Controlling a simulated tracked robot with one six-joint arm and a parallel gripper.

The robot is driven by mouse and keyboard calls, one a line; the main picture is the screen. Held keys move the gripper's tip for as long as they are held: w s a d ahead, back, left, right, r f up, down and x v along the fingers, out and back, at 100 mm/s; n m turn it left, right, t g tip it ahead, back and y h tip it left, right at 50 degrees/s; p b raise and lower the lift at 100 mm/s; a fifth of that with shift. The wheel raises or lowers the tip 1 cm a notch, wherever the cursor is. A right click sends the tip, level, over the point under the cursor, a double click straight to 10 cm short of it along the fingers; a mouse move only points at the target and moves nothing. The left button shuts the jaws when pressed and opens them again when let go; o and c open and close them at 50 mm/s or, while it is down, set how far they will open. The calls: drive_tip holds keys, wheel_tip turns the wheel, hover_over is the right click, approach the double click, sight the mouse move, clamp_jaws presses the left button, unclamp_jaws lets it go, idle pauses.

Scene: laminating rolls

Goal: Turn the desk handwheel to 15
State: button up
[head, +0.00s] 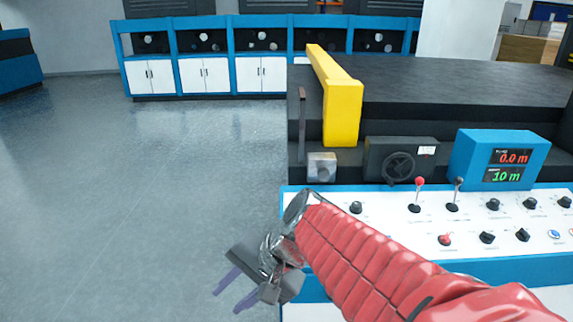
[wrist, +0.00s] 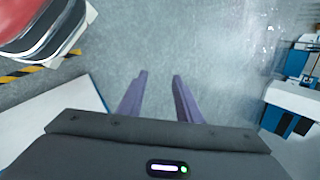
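The desk handwheel (head: 398,167) is a dark round wheel on a dark box at the back of the white control desk (head: 385,215). A blue display box (head: 499,158) right of it reads 0.0 m in red and 10 m in green. My gripper (head: 234,300) hangs over the floor left of the desk, well apart from the handwheel. Its two purple fingers also show in the wrist view (wrist: 160,76), spread apart with only floor between them. The handwheel is not seen in the wrist view.
A yellow bar (head: 339,95) stands behind the desk, beside a dark upright lever (head: 302,120). Red-topped (head: 420,183) and black-topped (head: 457,185) levers rise in front of the handwheel, with several knobs around. Blue-framed cabinets (head: 205,73) line the back. The floor at left is clear.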

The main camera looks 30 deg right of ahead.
drive_tip(key=s+d+r+n+t+h, duration=0.1)
drive_tip(key=s+n+h, duration=0.4)
drive_tip(key=n, duration=0.5)
drive_tip(key=shift+s+d+r+n, duration=0.3)
drive_tip(key=shift+s+d+r, duration=0.3)
drive_tip(key=shift+d+r, duration=0.1)
